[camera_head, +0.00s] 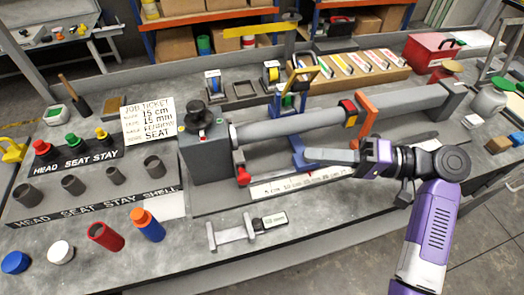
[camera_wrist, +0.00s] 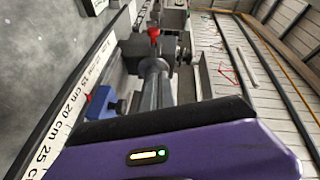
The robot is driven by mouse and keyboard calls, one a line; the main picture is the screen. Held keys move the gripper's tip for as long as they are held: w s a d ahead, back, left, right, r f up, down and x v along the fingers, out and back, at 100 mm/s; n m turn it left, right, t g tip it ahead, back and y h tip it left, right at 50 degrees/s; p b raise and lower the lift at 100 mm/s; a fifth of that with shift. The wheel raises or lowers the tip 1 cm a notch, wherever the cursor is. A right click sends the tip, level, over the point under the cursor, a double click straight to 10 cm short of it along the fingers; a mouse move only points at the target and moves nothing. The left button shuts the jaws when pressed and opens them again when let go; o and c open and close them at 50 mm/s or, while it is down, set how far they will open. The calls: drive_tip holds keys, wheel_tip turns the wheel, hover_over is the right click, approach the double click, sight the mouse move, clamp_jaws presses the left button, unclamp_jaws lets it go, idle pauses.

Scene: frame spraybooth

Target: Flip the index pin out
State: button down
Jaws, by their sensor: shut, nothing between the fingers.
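A small red-ended part (camera_head: 243,176), which looks like the index pin, sits low at the left end of the tube fixture, beside the grey block (camera_head: 206,150). In the wrist view a red knob (camera_wrist: 154,33) shows beyond my fingertips and appears to be the same part. My gripper (camera_head: 308,156) is shut and empty. It points left along the front of the tube, over the scale strip, to the right of the red part and apart from it. In the wrist view the gripper (camera_wrist: 156,68) hides part of the fixture behind it.
A grey tube (camera_head: 300,122) runs across the fixture behind my gripper. A blue slide (camera_head: 299,148) stands close by the fingers, above the white scale strip (camera_head: 285,185). An orange upright (camera_head: 366,115) stands behind my wrist. A caliper (camera_head: 245,230) lies in front.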

sight(249, 176)
drive_tip(key=shift+w, duration=0.1)
drive_tip(key=shift+s+a+f+p, duration=0.3)
drive_tip(key=shift+a+p, duration=0.2)
drive_tip(key=shift+a, duration=1.4)
drive_tip(key=shift+s+a+f+p, duration=0.35)
drive_tip(key=shift+a+p, duration=0.1)
drive_tip(key=shift+a, duration=1.45)
drive_tip(key=shift+s+a+f+p, duration=0.3)
drive_tip(key=shift+a+p, duration=0.2)
drive_tip(key=shift+a, duration=1.4)
drive_tip(key=shift+s+d+p, duration=0.15)
drive_tip(key=shift+s+p, duration=0.1)
drive_tip(key=shift+s, duration=0.25)
drive_tip(key=shift+s+d+p, duration=0.15)
drive_tip(key=shift+s+p, duration=0.05)
drive_tip(key=shift+s, duration=0.4)
